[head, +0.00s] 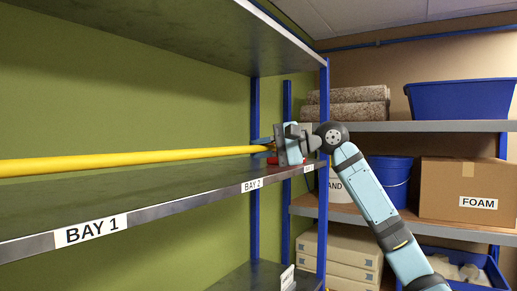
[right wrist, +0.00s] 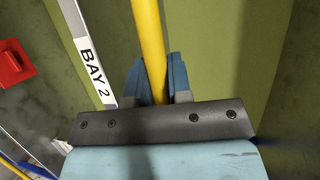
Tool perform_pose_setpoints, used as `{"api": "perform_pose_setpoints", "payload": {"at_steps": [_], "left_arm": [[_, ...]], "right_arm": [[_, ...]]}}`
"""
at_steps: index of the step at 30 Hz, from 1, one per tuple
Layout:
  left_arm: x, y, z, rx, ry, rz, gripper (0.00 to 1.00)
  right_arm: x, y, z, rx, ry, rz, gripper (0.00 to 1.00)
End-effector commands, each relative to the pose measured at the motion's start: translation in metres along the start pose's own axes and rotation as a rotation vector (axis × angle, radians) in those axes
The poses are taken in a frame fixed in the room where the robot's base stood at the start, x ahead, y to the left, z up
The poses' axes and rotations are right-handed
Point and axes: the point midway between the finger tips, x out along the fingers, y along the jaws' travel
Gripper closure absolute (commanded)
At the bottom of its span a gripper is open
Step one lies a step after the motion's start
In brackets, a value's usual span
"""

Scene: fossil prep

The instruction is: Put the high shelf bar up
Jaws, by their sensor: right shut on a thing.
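The yellow shelf bar (head: 130,159) runs level across the head view, above the shelf (head: 150,197) labelled BAY 1 and BAY 2. Its left end lies outside the picture. My right gripper (head: 266,145) is shut on the bar near its right end. In the right wrist view the bar (right wrist: 149,40) passes between the two blue fingers of the gripper (right wrist: 158,80). A red piece (head: 272,160) shows just below the gripper near the blue upright; the wrist view shows a red block (right wrist: 12,64) at its left. My left gripper is out of view.
An upper shelf (head: 180,30) hangs above the bar. A blue post (head: 323,170) stands right of the gripper. Behind are a second rack with a blue bin (head: 460,98), rolls (head: 350,103), a blue bucket (head: 396,180) and a FOAM box (head: 465,187).

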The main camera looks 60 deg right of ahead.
Motion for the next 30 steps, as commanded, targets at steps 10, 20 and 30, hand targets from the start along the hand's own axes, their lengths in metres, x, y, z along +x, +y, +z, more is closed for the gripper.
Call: {"api": "perform_pose_setpoints", "payload": {"at_steps": [10, 20, 30], "left_arm": [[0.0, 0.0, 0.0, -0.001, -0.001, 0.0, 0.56], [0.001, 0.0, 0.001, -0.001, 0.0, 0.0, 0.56], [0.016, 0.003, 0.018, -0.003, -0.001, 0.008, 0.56]], "right_arm": [[0.0, -0.001, 0.0, -0.001, 0.001, -0.002, 0.56], [-0.003, 0.0, 0.0, 0.0, 0.001, -0.002, 0.56], [-0.065, 0.003, 0.0, -0.002, 0.002, -0.007, 0.56]]}}
